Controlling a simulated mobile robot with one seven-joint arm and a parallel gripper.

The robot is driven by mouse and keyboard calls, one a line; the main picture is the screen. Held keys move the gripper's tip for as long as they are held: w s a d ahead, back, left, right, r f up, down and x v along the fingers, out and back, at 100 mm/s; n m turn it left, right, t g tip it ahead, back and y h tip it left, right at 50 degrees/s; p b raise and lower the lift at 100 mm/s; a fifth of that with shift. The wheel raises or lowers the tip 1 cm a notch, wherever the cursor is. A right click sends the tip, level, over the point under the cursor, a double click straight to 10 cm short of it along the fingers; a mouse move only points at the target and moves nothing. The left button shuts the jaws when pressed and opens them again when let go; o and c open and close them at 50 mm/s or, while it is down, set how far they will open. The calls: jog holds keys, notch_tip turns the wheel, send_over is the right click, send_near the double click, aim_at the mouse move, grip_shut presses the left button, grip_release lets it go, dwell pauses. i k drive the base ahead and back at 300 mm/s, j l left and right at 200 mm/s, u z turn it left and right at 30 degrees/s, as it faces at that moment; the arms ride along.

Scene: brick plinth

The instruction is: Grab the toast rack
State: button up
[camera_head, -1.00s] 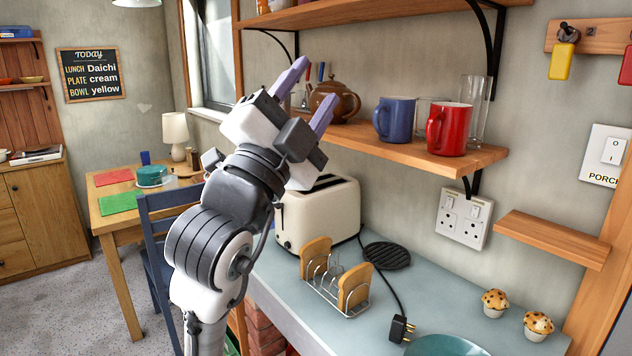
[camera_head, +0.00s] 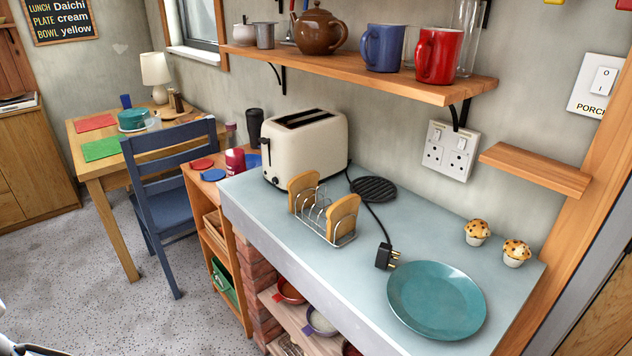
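The toast rack (camera_head: 330,236) is a silver wire rack on the blue-grey worktop, in the middle of the head view. It stands upright and holds two slices of toast, one at the left end (camera_head: 303,190) and one at the right end (camera_head: 343,217). The wire slots between them look empty. My gripper is not in view. Only a small pale piece, probably of my arm, shows at the lower left edge.
A cream toaster (camera_head: 305,150) stands close behind the rack. A teal plate (camera_head: 436,300) is near the front right. A wooden shelf (camera_head: 400,85) with mugs overhangs the back.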

aim_at(321, 204)
jog(key=z, duration=0.35)
jog(key=j+z, duration=0.75)
jog(key=z, duration=0.2)
jog(key=k+j+z, duration=0.1)
jog(key=j, duration=0.2)
jog(key=k+j+z, duration=0.1)
jog(key=j, duration=0.25)
jog(key=k+j+z, duration=0.15)
jog(key=j, duration=0.15)
jog(key=k+j, duration=0.1)
jog(key=j, duration=0.2)
jog(key=k+j, duration=0.1)
jog(key=j, duration=0.2)
jog(key=k+j, duration=0.1)
jog(key=j, duration=0.15)
jog(key=i, duration=1)
